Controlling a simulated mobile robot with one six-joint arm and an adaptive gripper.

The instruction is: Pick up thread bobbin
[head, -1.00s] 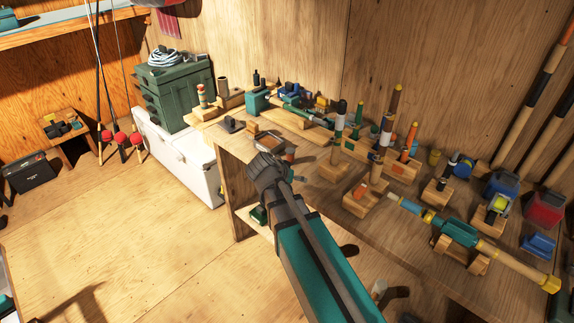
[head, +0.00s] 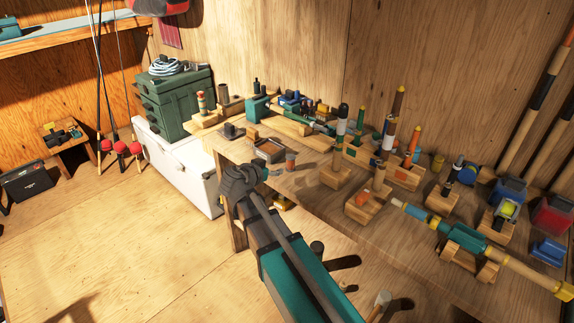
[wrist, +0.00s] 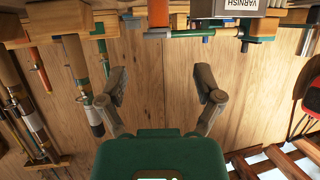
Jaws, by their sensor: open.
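A small reddish-brown cylinder (head: 290,161), perhaps the thread bobbin, stands near the bench's front edge beside a small tray (head: 269,150). It is too small to identify surely. A banded spool-like piece (head: 202,103) stands on wood at the bench's far left end. My gripper (head: 272,173) is in front of the bench edge, just left of and below the small cylinder in the picture, apart from it as far as I can see. In the wrist view my gripper (wrist: 160,85) has its two fingers spread wide, with nothing between them. I cannot pick out a bobbin there.
The bench (head: 330,205) holds upright rod grips on wooden blocks and a teal rod (head: 465,237) in cradles. A green tackle box (head: 175,100) sits on a white cooler (head: 180,165). The floor at left is mostly clear.

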